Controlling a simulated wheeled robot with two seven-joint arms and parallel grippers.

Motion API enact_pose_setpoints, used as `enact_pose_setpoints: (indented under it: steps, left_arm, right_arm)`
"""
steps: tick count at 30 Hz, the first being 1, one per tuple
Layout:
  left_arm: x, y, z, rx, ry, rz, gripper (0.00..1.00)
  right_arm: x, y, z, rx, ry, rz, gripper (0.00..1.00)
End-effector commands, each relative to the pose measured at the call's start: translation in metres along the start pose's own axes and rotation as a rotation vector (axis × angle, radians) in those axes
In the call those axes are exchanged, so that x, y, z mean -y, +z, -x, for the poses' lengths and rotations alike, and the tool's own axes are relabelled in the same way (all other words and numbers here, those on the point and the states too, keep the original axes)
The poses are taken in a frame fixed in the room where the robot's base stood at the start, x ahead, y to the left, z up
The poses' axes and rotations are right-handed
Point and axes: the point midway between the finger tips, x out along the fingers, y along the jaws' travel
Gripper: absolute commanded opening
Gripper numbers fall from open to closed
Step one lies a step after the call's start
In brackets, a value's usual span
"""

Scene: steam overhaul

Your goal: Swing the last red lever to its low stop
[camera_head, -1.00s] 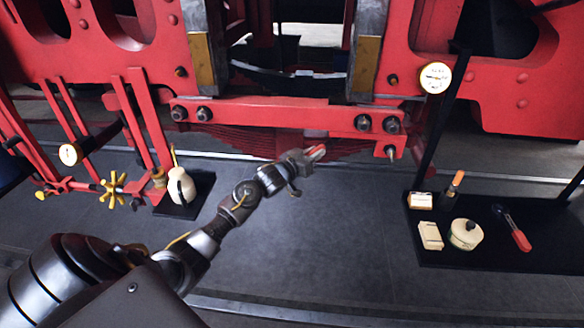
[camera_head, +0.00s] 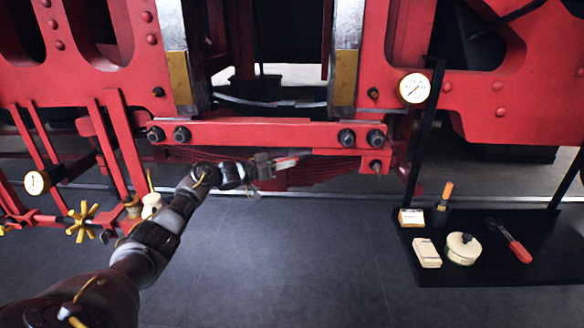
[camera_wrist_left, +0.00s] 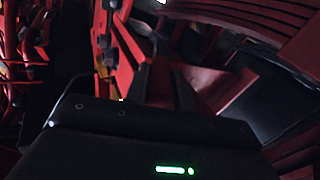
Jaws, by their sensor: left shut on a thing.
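My left gripper (camera_head: 272,165) reaches in from the left, just below the long red beam (camera_head: 255,134) in front of the dark red leaf spring. It is shut on a slim red piece (camera_head: 286,162) with a pale part. I cannot tell for certain whether this is the task's red lever. Tall red bars (camera_head: 118,148) stand at the left, apart from the gripper. My right gripper is not in view.
A yellow handwheel (camera_head: 82,222) and a gauge (camera_head: 37,183) are at the left. A black shelf (camera_head: 480,276) at the right holds a round tin (camera_head: 462,249), a red-handled tool (camera_head: 512,242) and small boxes. The grey floor (camera_head: 290,255) between is clear.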

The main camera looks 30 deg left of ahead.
Motion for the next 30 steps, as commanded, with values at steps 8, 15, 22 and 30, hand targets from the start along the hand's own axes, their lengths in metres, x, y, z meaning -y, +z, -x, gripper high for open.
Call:
enact_pose_setpoints:
  steps: [8, 15, 22, 30]
  left_arm:
    - [0.001, -0.004, 0.001, -0.006, -0.002, -0.002, 0.00]
    - [0.001, -0.003, 0.001, -0.005, -0.001, -0.001, 0.46]
    - [0.001, -0.001, 0.002, -0.003, -0.001, -0.001, 0.46]
    - [0.002, 0.004, 0.043, 0.000, -0.003, -0.003, 0.46]
  right_arm:
    - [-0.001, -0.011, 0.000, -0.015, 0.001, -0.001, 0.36]
    - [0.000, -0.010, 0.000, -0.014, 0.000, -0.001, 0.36]
    - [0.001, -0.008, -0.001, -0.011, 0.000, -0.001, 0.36]
    - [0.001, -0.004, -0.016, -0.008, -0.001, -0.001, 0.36]
